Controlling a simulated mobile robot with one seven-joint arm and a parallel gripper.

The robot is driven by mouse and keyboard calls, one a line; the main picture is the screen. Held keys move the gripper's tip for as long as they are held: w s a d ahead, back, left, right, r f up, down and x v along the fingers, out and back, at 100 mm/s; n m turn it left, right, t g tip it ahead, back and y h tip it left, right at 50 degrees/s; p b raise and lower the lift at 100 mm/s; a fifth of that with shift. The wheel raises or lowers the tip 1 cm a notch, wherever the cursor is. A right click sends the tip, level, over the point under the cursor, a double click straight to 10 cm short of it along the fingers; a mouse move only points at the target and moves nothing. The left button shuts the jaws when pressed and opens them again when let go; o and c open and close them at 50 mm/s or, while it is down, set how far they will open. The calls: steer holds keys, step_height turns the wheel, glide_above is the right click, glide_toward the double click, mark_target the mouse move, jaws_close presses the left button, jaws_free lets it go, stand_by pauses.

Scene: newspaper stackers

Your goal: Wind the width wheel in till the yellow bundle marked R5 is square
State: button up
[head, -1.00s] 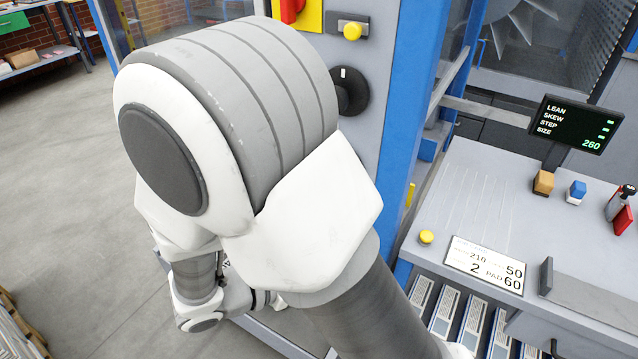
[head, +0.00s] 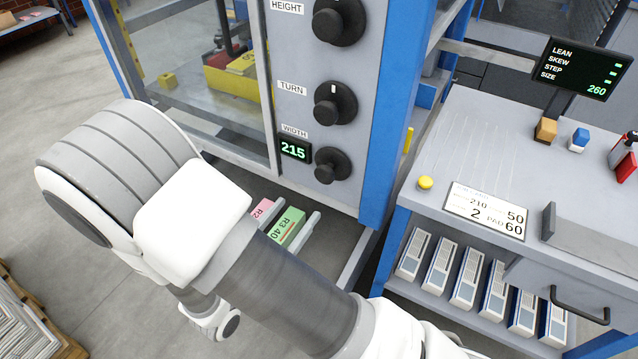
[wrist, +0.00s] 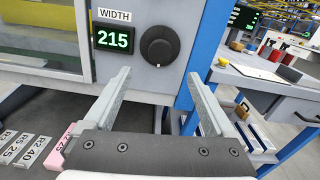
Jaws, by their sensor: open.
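The width wheel is a black round knob (head: 332,165) under the WIDTH label on the grey panel; it also shows in the wrist view (wrist: 160,47). The green display (head: 294,149) beside it reads 215. My gripper (wrist: 158,73) is open and empty in the wrist view. Its fingers point toward the wheel from below and in front, apart from it. My arm hides the gripper in the head view. A yellow bundle (head: 235,80) stands behind the glass; "50" is partly legible on it, but I cannot read R5 or tell whether it is square.
The HEIGHT (head: 340,20) and TURN (head: 335,104) knobs sit above the width wheel. Blue posts (head: 393,110) edge the panel. A screen (head: 583,68) lists LEAN, SKEW, STEP and SIZE 260. A card (head: 485,211) shows 210. Labelled blocks, one green (head: 287,226), lie below the panel.

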mark_target(323, 178)
steer(key=b+x, duration=0.1)
steer(key=x, duration=0.9)
steer(key=shift+w+d+b, duration=0.15)
steer(key=shift+w+b, duration=0.05)
steer(key=shift+b, duration=0.15)
steer(key=c, duration=1.4)
